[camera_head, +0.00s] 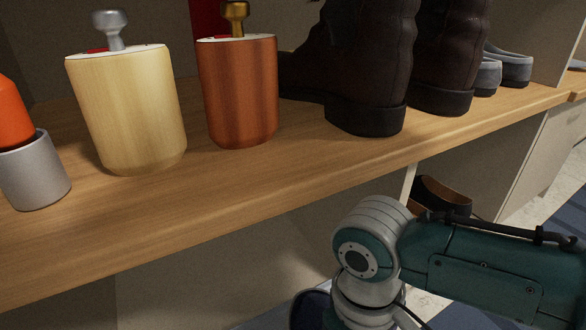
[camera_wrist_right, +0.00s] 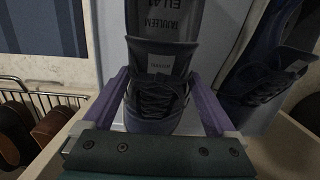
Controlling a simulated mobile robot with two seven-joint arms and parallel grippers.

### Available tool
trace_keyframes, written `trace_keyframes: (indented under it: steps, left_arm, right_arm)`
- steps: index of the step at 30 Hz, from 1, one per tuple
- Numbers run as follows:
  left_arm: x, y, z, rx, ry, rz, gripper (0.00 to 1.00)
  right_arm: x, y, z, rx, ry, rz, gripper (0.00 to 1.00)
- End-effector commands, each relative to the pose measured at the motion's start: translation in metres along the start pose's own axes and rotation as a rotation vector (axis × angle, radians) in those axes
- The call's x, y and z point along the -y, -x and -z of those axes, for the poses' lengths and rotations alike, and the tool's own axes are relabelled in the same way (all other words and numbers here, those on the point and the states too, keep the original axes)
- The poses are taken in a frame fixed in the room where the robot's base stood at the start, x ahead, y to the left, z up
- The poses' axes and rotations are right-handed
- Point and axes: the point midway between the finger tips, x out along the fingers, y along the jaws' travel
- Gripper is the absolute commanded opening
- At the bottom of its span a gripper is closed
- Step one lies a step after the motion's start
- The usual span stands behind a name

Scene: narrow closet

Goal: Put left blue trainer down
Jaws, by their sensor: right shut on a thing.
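A dark blue trainer (camera_wrist_right: 158,88) with dark laces and a pale tongue label is in the middle of the right wrist view. My right gripper (camera_wrist_right: 160,100) is shut on it, with one purple finger on each side. I cannot tell whether its sole touches a surface. A second blue trainer (camera_wrist_right: 268,75) stands to the right, apart from the gripper. In the head view my right arm comes in from the right, below the wooden shelf; its gripper is out of view. My left gripper is in neither view.
The wooden shelf (camera_head: 230,195) holds a yellow canister (camera_head: 130,110), an orange-brown canister (camera_head: 238,95), a grey cup (camera_head: 35,172) and dark brown boots (camera_head: 365,70). Brown shoes (camera_head: 442,195) show below the shelf. A wire rack (camera_wrist_right: 48,98) stands at the left in the wrist view.

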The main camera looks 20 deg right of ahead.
Motion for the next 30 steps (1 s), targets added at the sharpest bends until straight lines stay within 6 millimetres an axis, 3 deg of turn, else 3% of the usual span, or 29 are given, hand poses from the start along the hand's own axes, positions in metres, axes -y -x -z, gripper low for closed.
trace_keyframes:
  steps: [9, 21, 22, 24, 30]
  left_arm:
    - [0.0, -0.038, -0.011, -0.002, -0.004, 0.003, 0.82]
    - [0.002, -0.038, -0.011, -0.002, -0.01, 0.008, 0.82]
    - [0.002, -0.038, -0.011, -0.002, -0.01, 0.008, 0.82]
    - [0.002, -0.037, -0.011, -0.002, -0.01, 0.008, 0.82]
    - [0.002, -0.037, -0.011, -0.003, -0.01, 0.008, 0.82]
  right_arm:
    - [0.0, -0.043, 0.005, -0.001, 0.0, 0.001, 0.15]
    - [0.0, -0.045, 0.006, -0.001, 0.0, 0.001, 0.15]
    - [0.0, -0.045, 0.005, 0.0, 0.0, 0.001, 0.93]
    - [0.0, -0.044, 0.005, -0.001, 0.0, 0.0, 1.0]
    - [0.0, -0.044, 0.005, 0.0, 0.0, 0.0, 1.0]
